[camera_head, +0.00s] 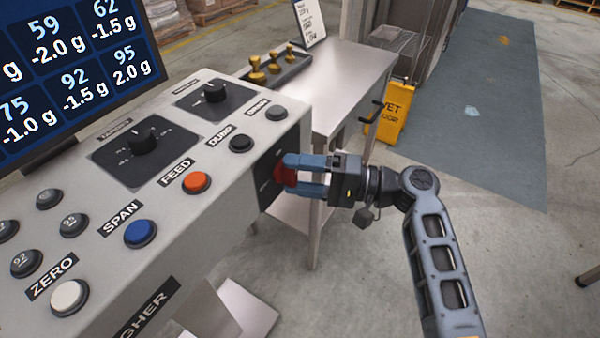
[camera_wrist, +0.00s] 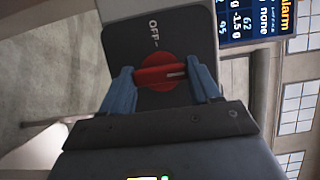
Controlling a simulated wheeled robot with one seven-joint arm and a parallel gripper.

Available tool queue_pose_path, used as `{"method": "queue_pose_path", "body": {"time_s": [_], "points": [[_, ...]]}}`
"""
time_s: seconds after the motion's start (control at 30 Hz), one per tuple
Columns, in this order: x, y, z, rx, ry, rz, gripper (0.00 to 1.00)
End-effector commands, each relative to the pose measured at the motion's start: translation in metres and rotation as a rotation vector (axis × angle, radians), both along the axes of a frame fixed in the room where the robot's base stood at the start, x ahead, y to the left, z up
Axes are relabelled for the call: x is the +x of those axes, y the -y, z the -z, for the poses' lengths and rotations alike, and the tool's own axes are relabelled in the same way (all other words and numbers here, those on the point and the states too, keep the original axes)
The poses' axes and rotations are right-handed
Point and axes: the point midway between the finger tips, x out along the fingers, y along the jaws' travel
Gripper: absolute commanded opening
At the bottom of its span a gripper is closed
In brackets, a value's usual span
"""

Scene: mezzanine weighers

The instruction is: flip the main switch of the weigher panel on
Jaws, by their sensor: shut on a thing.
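The weigher panel (camera_head: 215,215) is a light grey sloped console with buttons and knobs. The main switch is a red rotary knob (camera_head: 285,174) on a dark plate (camera_head: 268,185) on the panel's right end face. In the wrist view the red knob (camera_wrist: 162,74) has a pale line on its handle, and the plate (camera_wrist: 120,42) reads "OFF" beside a tick. My gripper (camera_head: 300,176) is shut on the knob's handle, one blue finger on each side. The pale line points toward the right finger in the wrist view, not at the OFF mark. The ON mark is not readable.
A dark display (camera_head: 70,60) with weights stands behind the panel. A steel table (camera_head: 350,85) holds a tray of brass weights (camera_head: 273,66) and a propped sheet. Open floor lies to the right.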

Motion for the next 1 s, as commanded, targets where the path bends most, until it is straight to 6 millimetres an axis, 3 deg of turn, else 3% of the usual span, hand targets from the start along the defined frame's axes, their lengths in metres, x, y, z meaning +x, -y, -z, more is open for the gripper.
{"method": "queue_pose_path", "body": {"time_s": [0.33, 0.37, 0.6, 0.87, 1.0], "points": [[0.000, 0.001, 0.001, 0.002, -0.006, 0.003, 0.31], [0.000, 0.001, 0.001, 0.002, -0.006, 0.003, 0.64], [0.000, 0.001, 0.001, 0.002, -0.004, 0.002, 0.87], [0.000, 0.002, 0.001, 0.002, -0.003, 0.001, 0.87], [-0.002, 0.014, 0.002, 0.002, -0.003, 0.004, 0.87]]}}
